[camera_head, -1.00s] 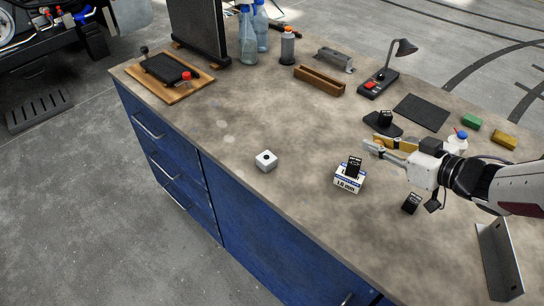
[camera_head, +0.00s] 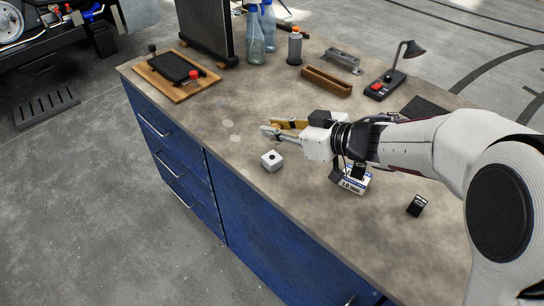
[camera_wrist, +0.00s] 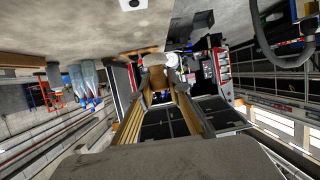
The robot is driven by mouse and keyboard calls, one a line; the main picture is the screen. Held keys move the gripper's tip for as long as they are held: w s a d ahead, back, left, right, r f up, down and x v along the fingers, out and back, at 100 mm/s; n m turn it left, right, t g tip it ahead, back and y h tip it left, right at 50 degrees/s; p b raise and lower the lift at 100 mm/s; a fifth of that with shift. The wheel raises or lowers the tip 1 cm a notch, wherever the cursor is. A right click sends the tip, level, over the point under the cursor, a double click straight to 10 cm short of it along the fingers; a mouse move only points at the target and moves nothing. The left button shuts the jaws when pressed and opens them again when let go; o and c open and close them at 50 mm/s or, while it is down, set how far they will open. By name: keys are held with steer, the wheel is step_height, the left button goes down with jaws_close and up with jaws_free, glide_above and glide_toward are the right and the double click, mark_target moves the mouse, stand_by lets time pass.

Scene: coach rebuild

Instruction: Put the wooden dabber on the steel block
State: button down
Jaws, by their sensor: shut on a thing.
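The steel block (camera_head: 271,160) is a small pale cube with a dark round spot on top, standing on the bench. It also shows at the top edge of the wrist view (camera_wrist: 132,4). My gripper (camera_head: 272,131) is just behind and above the block in the head view, reaching left. It is shut on the wooden dabber (camera_wrist: 157,77), a brown piece between the fingertips in the wrist view. In the head view the dabber cannot be made out clearly against the tan finger. The dabber is apart from the block.
A white labelled box (camera_head: 352,184) stands under my wrist, and a small black block (camera_head: 417,206) lies to its right. A wooden trough (camera_head: 327,81), a lamp (camera_head: 400,70) and bottles (camera_head: 256,38) stand farther back. The bench left of the steel block is clear.

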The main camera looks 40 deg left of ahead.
steer(key=a, duration=0.1)
steer(key=w+a+r+m+t, duration=0.1)
steer(key=shift+w+a+r, duration=0.2)
steer(key=shift+a+r, duration=0.05)
steer(key=shift+a, duration=0.05)
steer(key=shift+f, duration=0.15)
glide_above(272, 157)
steer(key=shift+f, duration=3)
steer(key=shift+f, duration=1.85)
steer(key=shift+f, duration=0.1)
